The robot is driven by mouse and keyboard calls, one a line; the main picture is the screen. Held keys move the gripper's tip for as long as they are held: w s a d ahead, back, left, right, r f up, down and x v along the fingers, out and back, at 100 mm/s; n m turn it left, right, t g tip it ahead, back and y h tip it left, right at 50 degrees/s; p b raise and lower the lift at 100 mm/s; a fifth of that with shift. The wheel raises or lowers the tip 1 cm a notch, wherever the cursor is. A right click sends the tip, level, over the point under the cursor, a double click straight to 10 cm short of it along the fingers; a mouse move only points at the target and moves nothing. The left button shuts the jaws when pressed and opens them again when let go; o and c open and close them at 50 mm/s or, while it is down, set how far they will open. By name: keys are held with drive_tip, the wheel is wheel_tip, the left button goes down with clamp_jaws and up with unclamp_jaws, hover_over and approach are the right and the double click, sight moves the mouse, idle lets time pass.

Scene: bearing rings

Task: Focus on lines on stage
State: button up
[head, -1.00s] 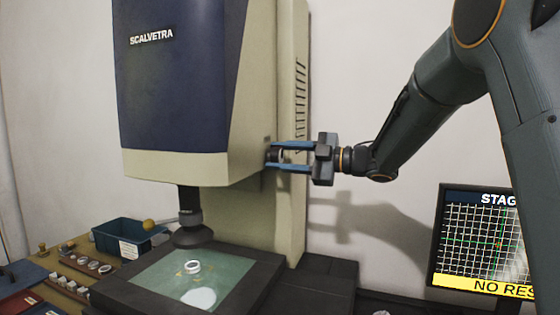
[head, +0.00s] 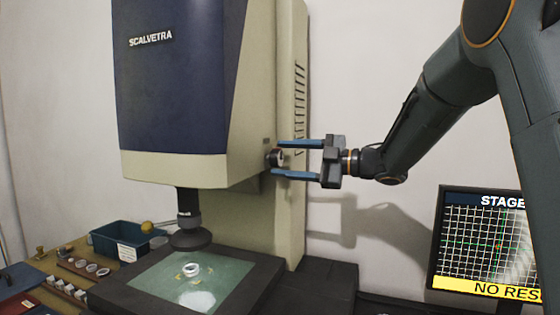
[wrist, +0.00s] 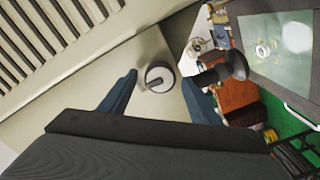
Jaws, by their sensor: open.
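The measuring machine (head: 175,85), blue and cream and marked SCALVETRA, stands at centre left. A dark round focus knob (head: 277,158) sticks out of its right side; it also shows in the wrist view (wrist: 160,77) with a grey bar across its face. My gripper (head: 275,158) is open, its blue fingers above and below the knob and apart from it. The glass stage (head: 160,289) carries a pale ring (head: 191,270) under the dark lens (head: 190,222). The screen (head: 485,245) shows a grid with green lines, the word STAGE and a yellow band beginning NO RES, cut off at right.
A teal bin (head: 112,240) and a wooden board (head: 70,270) with several rings stand left of the stage. The vented side (wrist: 45,35) of the machine lies close to my gripper.

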drive_tip(key=b+v, duration=0.1)
drive_tip(key=v, duration=0.5)
